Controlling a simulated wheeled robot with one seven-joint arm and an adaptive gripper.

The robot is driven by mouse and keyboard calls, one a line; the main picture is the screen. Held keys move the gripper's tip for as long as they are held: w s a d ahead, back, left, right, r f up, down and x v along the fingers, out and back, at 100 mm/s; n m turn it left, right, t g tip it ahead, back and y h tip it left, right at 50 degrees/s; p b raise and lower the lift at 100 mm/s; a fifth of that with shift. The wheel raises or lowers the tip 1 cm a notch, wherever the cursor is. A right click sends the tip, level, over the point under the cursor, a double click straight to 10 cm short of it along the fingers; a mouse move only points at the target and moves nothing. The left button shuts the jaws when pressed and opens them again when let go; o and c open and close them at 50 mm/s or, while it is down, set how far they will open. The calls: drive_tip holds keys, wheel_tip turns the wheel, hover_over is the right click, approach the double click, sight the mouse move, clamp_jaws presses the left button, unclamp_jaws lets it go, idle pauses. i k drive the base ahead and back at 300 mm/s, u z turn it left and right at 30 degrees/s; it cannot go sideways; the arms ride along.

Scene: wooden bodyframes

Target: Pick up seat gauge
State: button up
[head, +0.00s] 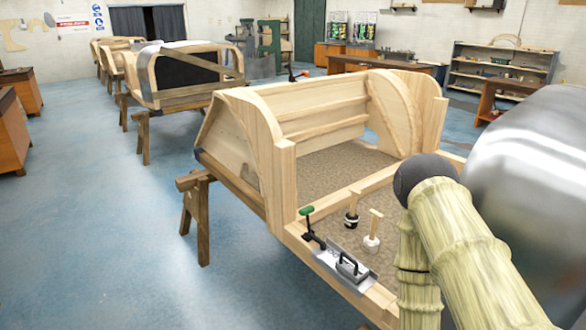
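On the front rail of the nearest wooden bodyframe (281,180) lies a flat metal plate with a dark grey handle (350,268), which looks like the seat gauge, though I cannot be sure. Just left of it stands a clamp-like tool with a green knob (306,211) and a dark body. My arm, in a pale yellow cover, fills the lower right of the head view. My gripper does not show, so its state and place are hidden.
Two wooden-handled pots or brushes, one dark (351,219) and one white (372,242), stand on the bodyframe's brown floor. A wooden trestle (196,215) supports its left side. More bodyframes (185,75) stand behind left. Blue floor (90,230) is clear at left.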

sight(350, 267)
drive_tip(key=z, duration=0.05)
drive_tip(key=k, duration=1)
drive_tip(key=u, duration=1.35)
drive_tip(key=i, duration=0.85)
drive_tip(key=z, duration=2.05)
